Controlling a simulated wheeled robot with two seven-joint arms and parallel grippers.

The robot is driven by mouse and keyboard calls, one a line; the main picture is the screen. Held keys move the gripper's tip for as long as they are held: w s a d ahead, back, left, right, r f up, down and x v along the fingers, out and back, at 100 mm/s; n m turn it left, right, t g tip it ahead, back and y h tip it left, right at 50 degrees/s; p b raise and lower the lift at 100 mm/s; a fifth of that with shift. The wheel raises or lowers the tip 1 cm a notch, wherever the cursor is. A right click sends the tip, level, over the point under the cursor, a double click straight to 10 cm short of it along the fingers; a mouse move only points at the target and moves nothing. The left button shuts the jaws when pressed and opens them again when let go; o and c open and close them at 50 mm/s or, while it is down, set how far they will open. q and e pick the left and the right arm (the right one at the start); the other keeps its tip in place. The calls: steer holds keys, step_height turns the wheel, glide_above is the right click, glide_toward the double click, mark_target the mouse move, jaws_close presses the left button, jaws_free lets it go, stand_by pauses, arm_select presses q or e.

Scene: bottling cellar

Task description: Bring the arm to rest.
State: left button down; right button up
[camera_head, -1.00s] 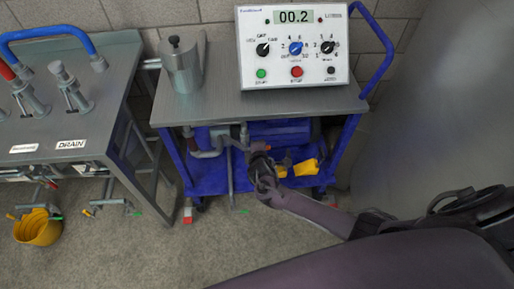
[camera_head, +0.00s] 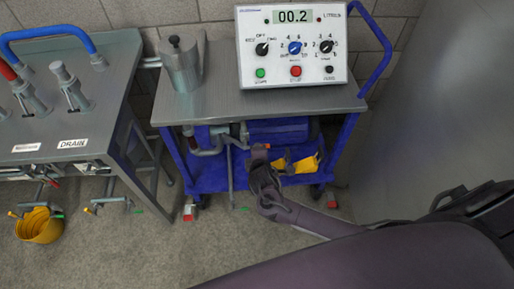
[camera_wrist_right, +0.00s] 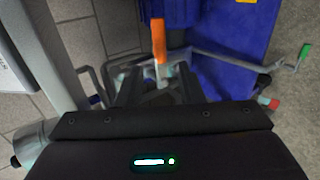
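My right arm comes in from the right in the head view. Its gripper (camera_head: 272,157) is in front of the lower part of the blue cart (camera_head: 212,178), below the cart's top. In the right wrist view the two dark fingers of this gripper (camera_wrist_right: 160,90) stand apart, with nothing held between them. An orange lever handle (camera_wrist_right: 158,42) shows beyond the fingertips. I cannot tell whether the fingers touch it. My left gripper is not in view.
A control box (camera_head: 293,72) reading 00.2 and a metal canister (camera_head: 181,66) stand on the cart. A steel bench (camera_head: 100,112) with a DRAIN label is at left, a yellow bucket (camera_head: 39,228) below it. A large grey surface (camera_head: 425,130) stands at right. Floor in front is clear.

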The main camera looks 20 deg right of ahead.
steer(key=shift+s+a+r, duration=0.15)
steer(key=shift+s+r, duration=0.2)
steer(key=shift+s, duration=0.15)
steer(key=s+d+f+m+g, duration=0.2)
steer(key=s+d+f+m, duration=0.1)
steer(key=s+f, duration=0.6)
steer(key=s+d+f+m+g, duration=0.25)
steer(key=s+f, duration=0.35)
steer(key=f, duration=0.5)
steer(key=s+a+f+m+g+y, duration=0.1)
steer(key=s+f, duration=0.5)
steer(key=s, duration=0.7)
steer(key=s+a+f+m+g+y, duration=0.1)
steer(key=s+f+m+g, duration=0.3)
steer(key=s, duration=1)
steer(key=shift+s+f+m+y, duration=0.25)
steer(key=shift+f+m+y, duration=0.35)
steer(key=shift+f+m, duration=0.35)
steer(key=shift+w+r, duration=0.1)
